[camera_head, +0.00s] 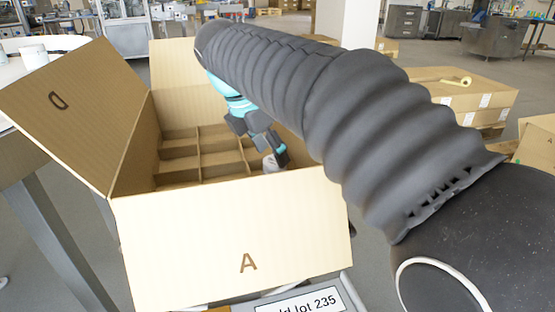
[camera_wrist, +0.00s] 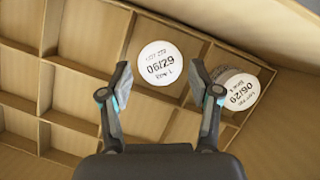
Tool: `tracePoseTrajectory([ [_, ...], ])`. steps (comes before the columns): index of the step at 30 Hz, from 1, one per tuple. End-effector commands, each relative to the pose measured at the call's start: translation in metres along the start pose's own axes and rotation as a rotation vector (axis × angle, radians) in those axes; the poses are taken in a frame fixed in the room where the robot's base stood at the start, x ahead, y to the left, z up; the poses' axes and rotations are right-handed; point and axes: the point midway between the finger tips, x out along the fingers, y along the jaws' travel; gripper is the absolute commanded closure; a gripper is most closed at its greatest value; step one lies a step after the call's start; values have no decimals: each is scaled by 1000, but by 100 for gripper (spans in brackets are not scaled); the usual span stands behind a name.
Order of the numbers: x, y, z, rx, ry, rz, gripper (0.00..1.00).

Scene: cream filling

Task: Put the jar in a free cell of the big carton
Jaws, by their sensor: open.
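The big carton (camera_head: 232,240) stands open, with a grid of dividers inside. In the wrist view a jar with a round white lid (camera_wrist: 160,63) printed 06/29 appears within a cell. My gripper (camera_wrist: 160,80) is open, its fingers spread to either side of that lid in the picture and not visibly touching it. A second white-lidded jar (camera_wrist: 240,92) is in a cell to the right. In the head view my gripper (camera_head: 277,153) is inside the carton, near a small white patch of a jar (camera_head: 270,163). My arm hides the carton's right part.
Several cells (camera_wrist: 62,90) at the left and bottom of the wrist view look empty. The carton wall (camera_wrist: 260,28) runs close by the right jar. The flap marked D (camera_head: 75,110) stands out at left. A table (camera_head: 15,75) is beyond it.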

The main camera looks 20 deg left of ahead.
Motion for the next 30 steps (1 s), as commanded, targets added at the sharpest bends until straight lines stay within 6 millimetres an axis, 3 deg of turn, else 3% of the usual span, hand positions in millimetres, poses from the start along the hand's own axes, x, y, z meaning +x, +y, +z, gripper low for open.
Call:
tracePoseTrajectory([
  [3, -26, 1, 1, 0, 0, 2, 38],
  [10, -56, 0, 1, 0, 0, 0, 38],
  [30, -63, 0, 1, 3, 0, 0, 38],
])
